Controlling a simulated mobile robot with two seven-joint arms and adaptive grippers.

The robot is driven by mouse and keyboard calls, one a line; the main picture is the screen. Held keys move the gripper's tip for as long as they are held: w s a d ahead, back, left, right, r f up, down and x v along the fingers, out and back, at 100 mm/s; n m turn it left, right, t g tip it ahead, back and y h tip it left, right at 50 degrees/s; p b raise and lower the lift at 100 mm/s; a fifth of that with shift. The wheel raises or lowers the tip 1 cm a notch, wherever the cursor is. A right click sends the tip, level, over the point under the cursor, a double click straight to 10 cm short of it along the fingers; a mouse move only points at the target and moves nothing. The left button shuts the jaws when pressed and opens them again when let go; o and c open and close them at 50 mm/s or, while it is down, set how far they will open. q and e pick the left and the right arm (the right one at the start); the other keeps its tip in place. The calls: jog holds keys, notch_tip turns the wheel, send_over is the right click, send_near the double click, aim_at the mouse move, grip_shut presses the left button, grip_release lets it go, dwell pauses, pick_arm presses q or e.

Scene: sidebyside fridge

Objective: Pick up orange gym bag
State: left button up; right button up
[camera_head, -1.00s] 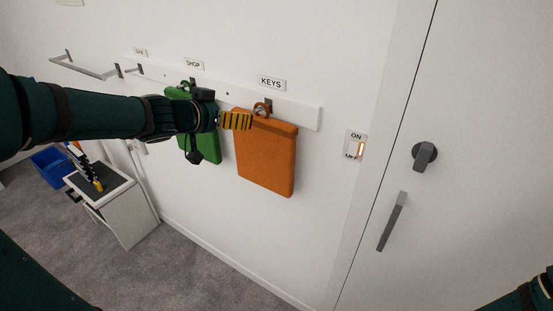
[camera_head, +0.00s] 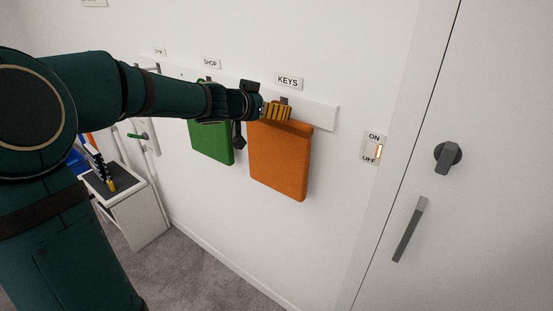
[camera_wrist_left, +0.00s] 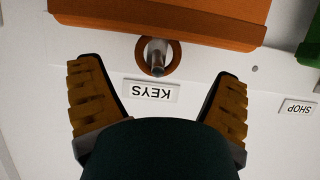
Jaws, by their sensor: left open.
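The orange bag (camera_head: 280,165) hangs flat against the wall under the KEYS label (camera_head: 288,82). In the left wrist view, which is upside down, its body (camera_wrist_left: 160,14) is at the top. Its orange ring (camera_wrist_left: 141,55) sits around a metal hook (camera_wrist_left: 157,58). My left gripper (camera_head: 278,111) is at the bag's top edge and covers the ring in the head view. In the wrist view its fingers are spread wide, one on each side of the ring and label, with nothing between them (camera_wrist_left: 157,75). My right gripper is not in view.
A green bag (camera_head: 211,141) hangs close to the left under the SHOP label (camera_head: 211,63). A switch plate (camera_head: 373,148) and a door with a grey handle (camera_head: 410,230) are to the right. A white cabinet (camera_head: 140,225) stands lower left.

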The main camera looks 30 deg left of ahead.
pick_arm(q)
jog(key=b+x, duration=0.1)
jog(key=x, duration=0.3)
jog(key=shift+d, duration=0.1)
jog(key=c, duration=1.5)
jog(key=shift+o, duration=0.2)
jog(key=shift+r, duration=0.15)
